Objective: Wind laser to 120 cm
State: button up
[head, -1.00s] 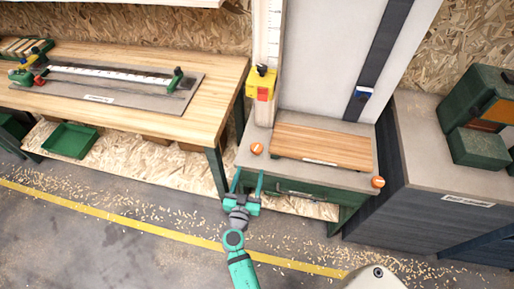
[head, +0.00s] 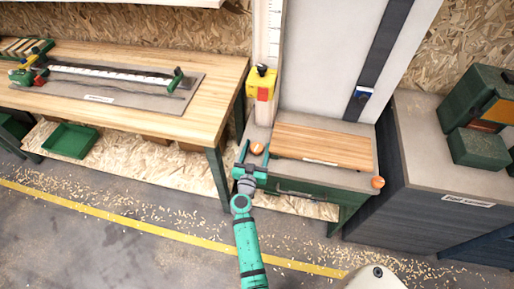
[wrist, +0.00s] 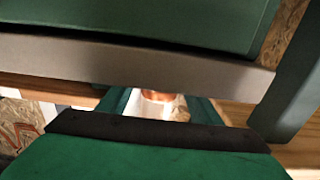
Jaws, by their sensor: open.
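The yellow laser unit (head: 262,82) with a black knob on top and a red front sits low on a pale vertical scale (head: 274,35); its marks are too small to read. A left orange knob (head: 257,148) and a right orange knob (head: 378,182) sit at the front corners of the small bench. My gripper (head: 255,156) is open at the bench's front left corner, its teal fingers on either side of the left orange knob in the picture. In the wrist view an orange piece (wrist: 155,95) shows between the fingers; contact cannot be told.
A wooden board (head: 322,146) lies on the small bench, before a white panel with a dark strip and blue marker (head: 363,93). A long workbench (head: 215,88) stands left, a dark cabinet (head: 420,150) with green cases right. The floor in front is open, with shavings.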

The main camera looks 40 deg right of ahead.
jog(key=shift+d, duration=0.1)
jog(key=c, duration=1)
jog(key=shift+c, duration=0.2)
jog(key=shift+w+m+g+h, duration=0.1)
jog(key=shift+m+g+h, duration=0.2)
jog(key=shift+g, duration=0.1)
jog(key=m+g+h, duration=0.2)
jog(key=m+g, duration=0.1)
jog(key=g, duration=0.1)
jog(key=shift+g+h, duration=0.3)
jog(key=m+g+h, duration=0.1)
jog(key=m+g, duration=0.3)
jog(key=g, duration=0.1)
jog(key=m+g, duration=0.3)
jog(key=g, duration=0.2)
jog(key=shift+s+m+g+y, duration=0.25)
jog(key=shift+m+g, duration=0.35)
jog(key=shift+g, duration=0.4)
jog(key=shift+m+g+y, duration=0.35)
jog(key=shift+m+g, duration=0.05)
jog(key=shift+g, duration=0.2)
